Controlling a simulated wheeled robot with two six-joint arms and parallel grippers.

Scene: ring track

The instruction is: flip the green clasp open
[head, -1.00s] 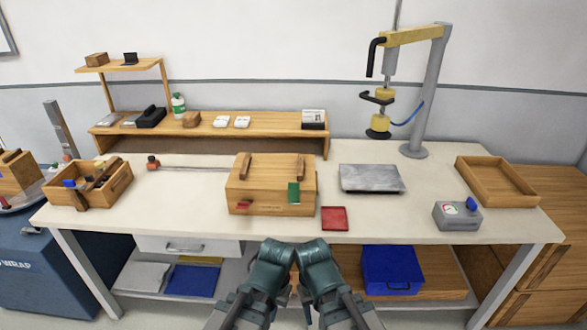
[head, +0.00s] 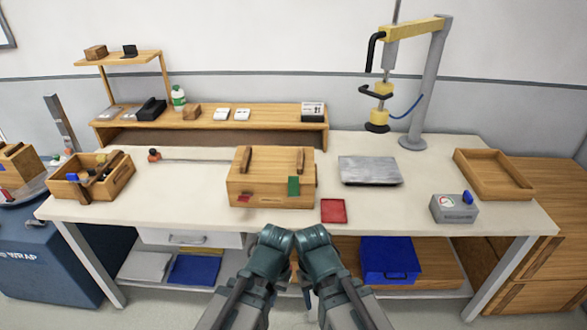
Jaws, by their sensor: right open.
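The wooden box (head: 272,166) sits shut on the white bench at mid-picture, with two dark wood strips on its lid. The green clasp (head: 293,186) is an upright plate at the right of the box's front, spanning the lid seam. A red clasp (head: 243,198) sits lower at the front left, lying flatter. My right gripper (head: 307,291) shows only in small part below the bench's front edge, behind my arm links. It is open, apart from the box and clasp. My left gripper cannot be made out; only my left arm shows.
A red tray (head: 333,211) lies just right of the box, near the front edge. A grey metal plate (head: 370,170) and a gauge box (head: 454,208) are further right. A wooden bin (head: 118,178) stands at left. Bench in front of the box is clear.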

